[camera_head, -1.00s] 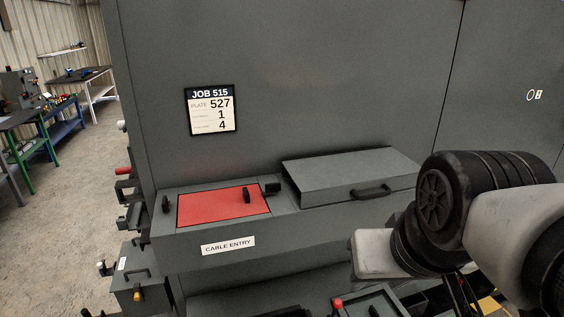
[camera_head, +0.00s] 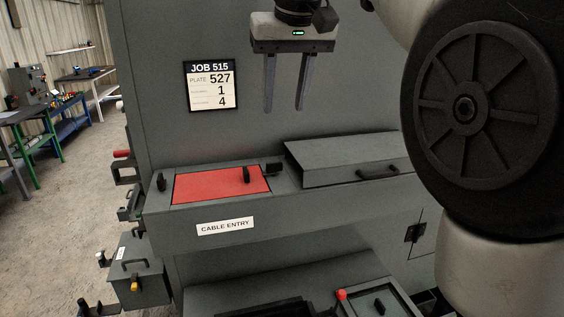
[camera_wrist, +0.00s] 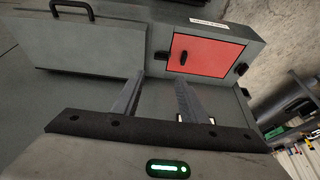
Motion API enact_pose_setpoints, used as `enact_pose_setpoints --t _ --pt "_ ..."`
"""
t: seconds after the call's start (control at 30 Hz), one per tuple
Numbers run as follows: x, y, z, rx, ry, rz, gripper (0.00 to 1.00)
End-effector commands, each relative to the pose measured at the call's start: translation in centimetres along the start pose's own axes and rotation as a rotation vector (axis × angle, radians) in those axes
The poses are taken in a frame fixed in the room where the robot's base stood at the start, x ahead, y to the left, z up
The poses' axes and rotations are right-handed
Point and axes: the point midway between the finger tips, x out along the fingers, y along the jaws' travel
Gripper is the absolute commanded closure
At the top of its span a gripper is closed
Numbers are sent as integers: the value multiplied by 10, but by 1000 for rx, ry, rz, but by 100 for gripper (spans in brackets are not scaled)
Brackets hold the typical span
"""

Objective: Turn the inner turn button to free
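A red plate (camera_head: 215,186) with a black handle (camera_head: 246,175) lies in the top of the grey box labelled CABLE ENTRY. One black turn button (camera_head: 273,167) is at its right edge, by the grey lid; another (camera_head: 161,181) is at its left edge. In the wrist view the red plate (camera_wrist: 210,50) is upper right, with the lid-side button (camera_wrist: 161,57) at its left and the other button (camera_wrist: 241,69) at its right. I cannot tell exactly how either button is turned. My gripper (camera_head: 285,108) is open and empty, pointing down above the box, apart from the buttons.
The grey lid with a handle (camera_head: 340,160) stands raised right of the red plate. A tall grey cabinet wall with a JOB 515 sign (camera_head: 210,86) rises behind. A lower box with a red knob (camera_head: 341,294) is in front. The space over the red plate is clear.

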Motion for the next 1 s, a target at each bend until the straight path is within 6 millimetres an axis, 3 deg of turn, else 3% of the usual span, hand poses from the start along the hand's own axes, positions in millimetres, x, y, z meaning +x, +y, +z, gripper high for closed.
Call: enact_pose_setpoints --t 0.27,0.8,1.0 --pt "25 -4 -4 -7 -4 1 61" --pt "139 -4 -4 -6 -3 1 61" --pt "166 -4 -5 -7 -1 0 61"
